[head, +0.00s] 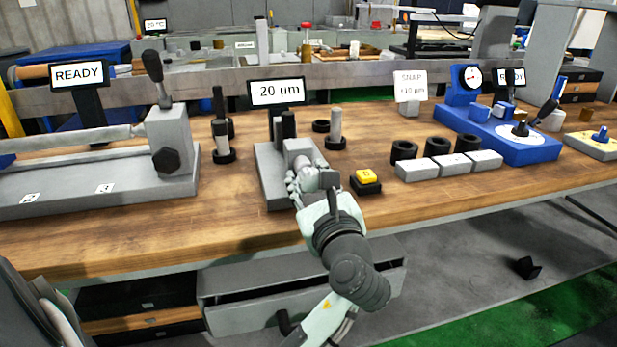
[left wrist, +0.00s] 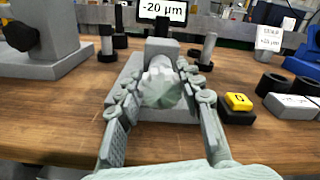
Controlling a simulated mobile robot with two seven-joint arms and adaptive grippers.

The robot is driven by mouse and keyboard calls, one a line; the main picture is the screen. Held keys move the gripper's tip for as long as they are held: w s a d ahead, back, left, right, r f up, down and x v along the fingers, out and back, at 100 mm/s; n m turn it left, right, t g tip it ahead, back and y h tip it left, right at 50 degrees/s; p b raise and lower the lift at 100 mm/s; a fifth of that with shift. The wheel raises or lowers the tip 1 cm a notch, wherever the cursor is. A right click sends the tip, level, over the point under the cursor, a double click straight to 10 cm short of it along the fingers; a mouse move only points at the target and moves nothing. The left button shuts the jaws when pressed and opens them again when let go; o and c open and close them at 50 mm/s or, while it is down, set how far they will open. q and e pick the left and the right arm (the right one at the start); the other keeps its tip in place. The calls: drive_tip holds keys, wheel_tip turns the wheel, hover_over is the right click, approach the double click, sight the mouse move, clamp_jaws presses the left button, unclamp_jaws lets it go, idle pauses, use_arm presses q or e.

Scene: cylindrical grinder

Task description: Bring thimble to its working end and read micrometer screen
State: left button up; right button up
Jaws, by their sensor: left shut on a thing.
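The micrometer screen (head: 277,92) stands at the back of the grey micrometer stand (head: 268,178) and reads "-20 µm". It also shows at the top of the left wrist view (left wrist: 163,10). My left gripper (head: 311,181) is at the near end of the stand. In the left wrist view its fingers (left wrist: 162,90) lie on both sides of the pale, ridged round thimble (left wrist: 161,88) and are shut on it. The gripper partly hides the thimble in the head view. My right gripper is not in view.
A yellow button (head: 367,176) on a black base sits close to the right of my gripper. Upright pins (head: 336,124) stand near the stand. Black rings (head: 404,150) and grey blocks (head: 445,164) lie farther right. A grey fixture with a "READY" screen (head: 79,74) is at left.

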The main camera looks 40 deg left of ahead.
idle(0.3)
use_arm(q)
drive_tip(key=o, duration=1.2)
drive_tip(key=v, duration=0.7)
drive_tip(key=shift+s+d, duration=0.15)
drive_tip(key=shift+s, duration=0.05)
idle(0.4)
